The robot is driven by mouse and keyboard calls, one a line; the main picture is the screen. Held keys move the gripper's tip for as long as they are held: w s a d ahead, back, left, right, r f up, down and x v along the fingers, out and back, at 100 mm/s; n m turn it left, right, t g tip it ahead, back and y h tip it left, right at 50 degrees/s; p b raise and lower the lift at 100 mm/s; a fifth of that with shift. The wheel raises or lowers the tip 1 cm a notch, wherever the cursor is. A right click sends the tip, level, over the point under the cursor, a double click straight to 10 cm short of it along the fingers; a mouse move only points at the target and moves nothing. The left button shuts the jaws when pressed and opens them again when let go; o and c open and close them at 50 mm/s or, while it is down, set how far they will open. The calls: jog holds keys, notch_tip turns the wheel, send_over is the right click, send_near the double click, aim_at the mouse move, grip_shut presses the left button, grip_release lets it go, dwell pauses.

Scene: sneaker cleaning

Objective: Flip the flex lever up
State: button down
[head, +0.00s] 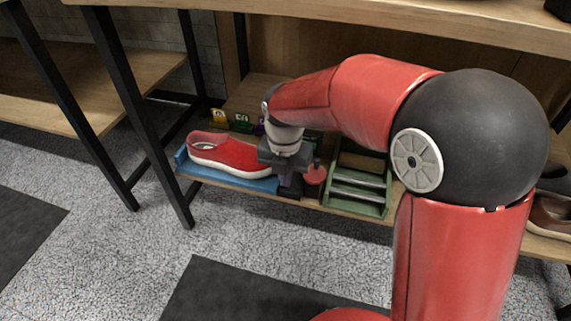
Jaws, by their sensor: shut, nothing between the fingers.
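A red slip-on sneaker (232,153) with a white sole lies on a blue tray (205,176) on the low shelf. My gripper (289,186) points down just right of the sneaker's toe. Its fingers are shut, with nothing seen between them. A red round piece (315,175) on a dark stem stands close to the right of my gripper. I cannot tell whether this is the flex lever, and no other lever shows clearly. The area behind and below my gripper is partly hidden by it and by my arm.
A green slatted rack (357,190) stands right of the red piece. Small yellow (219,117) and green (241,121) cards stand behind the sneaker. The tabletop (470,22) overhangs the shelf, and a black table leg (150,135) stands at left. Brown shoes (553,216) sit far right.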

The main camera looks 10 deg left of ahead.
jog(key=w, duration=0.3)
jog(key=shift+w+d+r, duration=0.1)
jog(key=shift+w+r, duration=0.15)
jog(key=shift+w, duration=0.15)
jog(key=w+r+p, duration=0.2)
jog(key=p, duration=0.1)
jog(key=shift+d, duration=0.15)
jog(key=shift+w+p, duration=0.6)
